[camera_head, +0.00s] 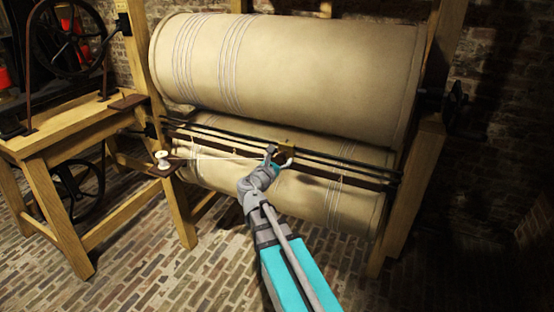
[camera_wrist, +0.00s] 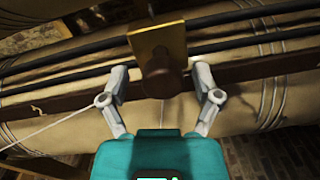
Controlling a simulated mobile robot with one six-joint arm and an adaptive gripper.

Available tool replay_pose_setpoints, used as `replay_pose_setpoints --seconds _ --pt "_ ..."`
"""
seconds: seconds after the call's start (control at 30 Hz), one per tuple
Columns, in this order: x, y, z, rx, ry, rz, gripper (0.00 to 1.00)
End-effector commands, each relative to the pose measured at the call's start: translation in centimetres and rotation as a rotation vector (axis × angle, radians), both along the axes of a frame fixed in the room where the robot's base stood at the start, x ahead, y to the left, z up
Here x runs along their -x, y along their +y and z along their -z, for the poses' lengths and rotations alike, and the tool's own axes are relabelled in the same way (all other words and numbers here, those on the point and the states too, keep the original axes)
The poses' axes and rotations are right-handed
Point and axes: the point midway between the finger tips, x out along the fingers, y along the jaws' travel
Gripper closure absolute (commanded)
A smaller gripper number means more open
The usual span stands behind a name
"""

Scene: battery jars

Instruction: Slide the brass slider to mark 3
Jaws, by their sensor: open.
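The brass slider is a yellow plate (camera_wrist: 165,42) with a dark round knob (camera_wrist: 160,76) below it in the wrist view. In the head view the slider (camera_head: 288,147) sits on the dark rails, right of the middle of the lower roller. My gripper (camera_head: 279,155) is at the slider. In the wrist view my open fingers (camera_wrist: 160,84) stand on either side of the knob, with a gap visible on both sides. I cannot make out mark 3 or any numbers.
Two dark rods (camera_head: 222,137) and a brown bar (camera_head: 350,180) run across the frame. A pale thread (camera_wrist: 50,130) reaches the slider's area from the white spool (camera_head: 162,158) at left. Large canvas rollers (camera_head: 300,65) lie above and below. A wooden bench (camera_head: 65,125) stands left.

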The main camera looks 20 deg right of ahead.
Motion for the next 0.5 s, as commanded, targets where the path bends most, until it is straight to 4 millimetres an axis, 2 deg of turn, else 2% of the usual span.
replay_pose_setpoints --seconds 0.33,0.5 --pt "0.3 0.3 0.0 -0.001 0.001 -0.001 0.18" --pt "1.1 1.1 0.0 0.000 0.000 -0.002 0.18"
